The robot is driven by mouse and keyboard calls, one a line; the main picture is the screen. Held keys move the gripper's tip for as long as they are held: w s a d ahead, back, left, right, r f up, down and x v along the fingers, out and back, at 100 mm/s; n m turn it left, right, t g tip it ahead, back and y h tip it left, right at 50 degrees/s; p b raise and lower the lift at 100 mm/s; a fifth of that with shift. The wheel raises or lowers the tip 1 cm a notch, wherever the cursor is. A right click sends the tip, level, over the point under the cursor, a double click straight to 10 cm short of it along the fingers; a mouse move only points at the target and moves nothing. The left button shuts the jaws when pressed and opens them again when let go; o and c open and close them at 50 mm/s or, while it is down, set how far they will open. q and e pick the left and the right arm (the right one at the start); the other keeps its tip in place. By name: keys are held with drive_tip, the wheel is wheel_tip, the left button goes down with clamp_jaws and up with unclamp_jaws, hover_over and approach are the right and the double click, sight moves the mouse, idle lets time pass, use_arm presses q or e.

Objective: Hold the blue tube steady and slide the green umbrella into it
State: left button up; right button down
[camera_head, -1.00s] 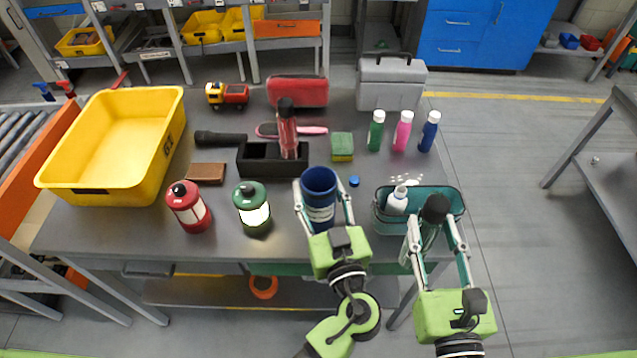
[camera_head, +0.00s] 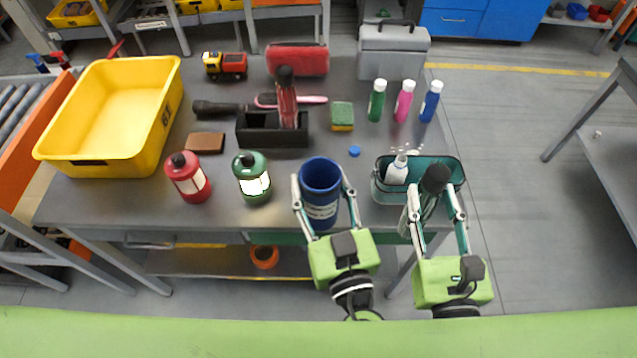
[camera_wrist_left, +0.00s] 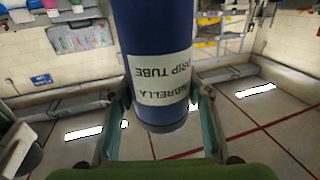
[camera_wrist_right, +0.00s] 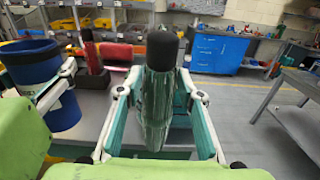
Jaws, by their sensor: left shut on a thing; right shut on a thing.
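The blue tube (camera_head: 321,176) stands upright with its open mouth up, in my left gripper (camera_head: 324,212), whose fingers are shut on its sides. The left wrist view shows its body and white label (camera_wrist_left: 160,78) between the fingers. The green umbrella (camera_wrist_right: 158,100) is upright in my right gripper (camera_head: 432,220), shut on it, with its black end (camera_head: 436,178) up. It is to the right of the tube and apart from it. The umbrella's lower end is hidden in the head view. The tube also shows at the left of the right wrist view (camera_wrist_right: 32,62).
A teal bin (camera_head: 462,172) with a white bottle (camera_head: 397,170) is just behind the umbrella. A black holder (camera_head: 255,131) with a red umbrella (camera_head: 287,97) is behind.

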drive_tip(key=shift+w, duration=0.1)
use_arm(q)
drive_tip(key=w+f, duration=1.1)
drive_tip(key=w, duration=0.2)
drive_tip(key=shift+w+f, duration=0.25)
drive_tip(key=shift+f, duration=0.1)
drive_tip(key=shift+a+f, duration=0.1)
use_arm(e)
drive_tip(key=shift+f, duration=0.1)
use_arm(q)
drive_tip(key=shift+f+b, duration=0.35)
drive_tip(key=shift+b, duration=0.3)
use_arm(e)
drive_tip(key=shift+f, duration=0.55)
use_arm(q)
drive_tip(key=o, duration=1)
use_arm(e)
drive_tip(key=shift+r, duration=0.15)
use_arm(q)
drive_tip(key=c, duration=1)
